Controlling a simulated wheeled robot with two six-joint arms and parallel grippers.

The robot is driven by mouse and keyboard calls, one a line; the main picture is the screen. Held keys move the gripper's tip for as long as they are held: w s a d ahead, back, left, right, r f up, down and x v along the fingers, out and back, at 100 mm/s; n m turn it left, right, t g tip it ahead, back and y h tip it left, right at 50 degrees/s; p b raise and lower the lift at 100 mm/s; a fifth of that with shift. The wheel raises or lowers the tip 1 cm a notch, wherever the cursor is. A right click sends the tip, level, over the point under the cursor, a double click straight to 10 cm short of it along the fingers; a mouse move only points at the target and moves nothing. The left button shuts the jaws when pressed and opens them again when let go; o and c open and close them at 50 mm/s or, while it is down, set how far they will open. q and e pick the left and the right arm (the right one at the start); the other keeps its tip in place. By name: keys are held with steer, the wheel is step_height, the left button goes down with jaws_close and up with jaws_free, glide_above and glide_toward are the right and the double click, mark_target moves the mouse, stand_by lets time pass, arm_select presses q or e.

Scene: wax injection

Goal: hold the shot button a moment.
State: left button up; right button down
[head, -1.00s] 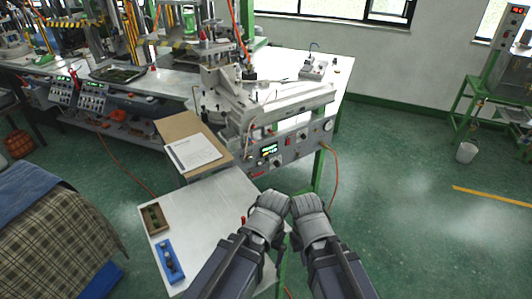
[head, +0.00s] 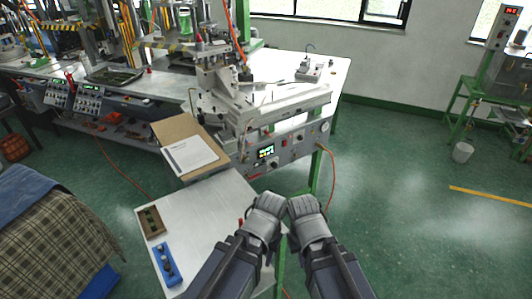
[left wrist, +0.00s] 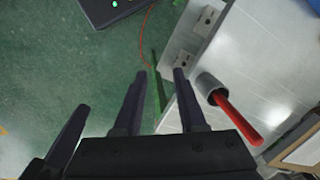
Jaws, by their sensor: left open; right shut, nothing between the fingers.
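The wax injection machine (head: 312,146) stands at the front of the white bench, its grey front panel facing me. The panel has a lit display (head: 265,152), a red control (head: 284,143), knobs and a round gauge (head: 325,127). I cannot tell which control is the shot button. My left gripper (head: 267,202) and right gripper (head: 303,205) are side by side in front of the panel, apart from it. In the left wrist view, the left gripper's dark fingers (left wrist: 158,75) are spread and empty. The right gripper is shut and empty.
A grey cup with a red stick (left wrist: 238,118) is close beside the left fingers.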

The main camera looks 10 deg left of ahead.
arm_select(q)
jaws_close()
stand_by(1.0)
